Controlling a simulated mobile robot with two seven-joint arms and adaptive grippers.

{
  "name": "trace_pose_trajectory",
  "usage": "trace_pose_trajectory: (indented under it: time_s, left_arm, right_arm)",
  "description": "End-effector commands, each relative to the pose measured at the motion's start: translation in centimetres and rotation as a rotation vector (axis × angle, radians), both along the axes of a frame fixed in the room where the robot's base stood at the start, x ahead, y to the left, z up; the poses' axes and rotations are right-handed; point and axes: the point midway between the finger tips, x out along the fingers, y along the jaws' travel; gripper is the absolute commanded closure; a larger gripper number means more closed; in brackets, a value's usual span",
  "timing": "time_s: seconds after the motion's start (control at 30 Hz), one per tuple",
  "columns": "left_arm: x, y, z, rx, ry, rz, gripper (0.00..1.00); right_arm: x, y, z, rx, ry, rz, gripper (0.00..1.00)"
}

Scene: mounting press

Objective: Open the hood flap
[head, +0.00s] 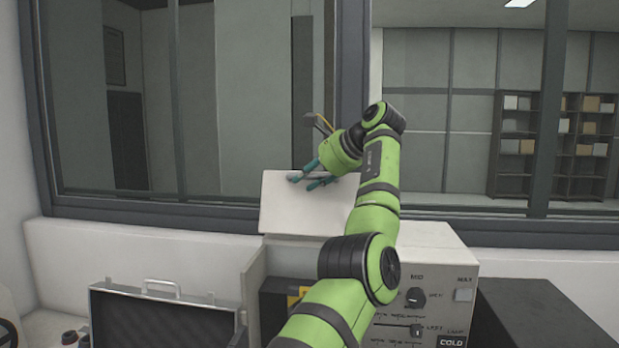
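The hood flap (285,208) is a pale, flat panel standing raised, tilted back, over the top of the mounting press (432,262). Below it the press front shows a dark opening with a bit of yellow inside. My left gripper (303,179) is at the flap's upper edge, its teal fingers overlapping the panel. I cannot tell whether the fingers touch the flap or how far apart they are. My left arm hides the flap's right part and the middle of the press. My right gripper is not in view.
An open case (165,318) with a handle stands left of the press. The control panel (415,318) with knobs and a slider is at right, beside a dark box (530,315). A framed window wall rises close behind. Shelves (555,145) are far beyond it.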

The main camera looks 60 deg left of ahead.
Motion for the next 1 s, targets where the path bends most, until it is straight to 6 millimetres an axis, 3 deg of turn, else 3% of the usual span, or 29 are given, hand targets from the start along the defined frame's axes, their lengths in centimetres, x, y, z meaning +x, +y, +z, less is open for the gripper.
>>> trace_pose_trajectory:
  time_s: [0.17,0.53,1.0]
  left_arm:
    - [0.4,-1.0,0.6,0.0,0.001,-0.002,0.68]
    - [1.9,-5.4,3.9,0.001,-0.001,-0.002,0.68]
    - [2.0,-6.0,4.3,0.001,-0.001,0.0,0.68]
  right_arm:
    - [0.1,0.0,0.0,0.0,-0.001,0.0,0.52]
    - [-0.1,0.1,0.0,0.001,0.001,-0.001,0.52]
    - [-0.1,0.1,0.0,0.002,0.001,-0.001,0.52]
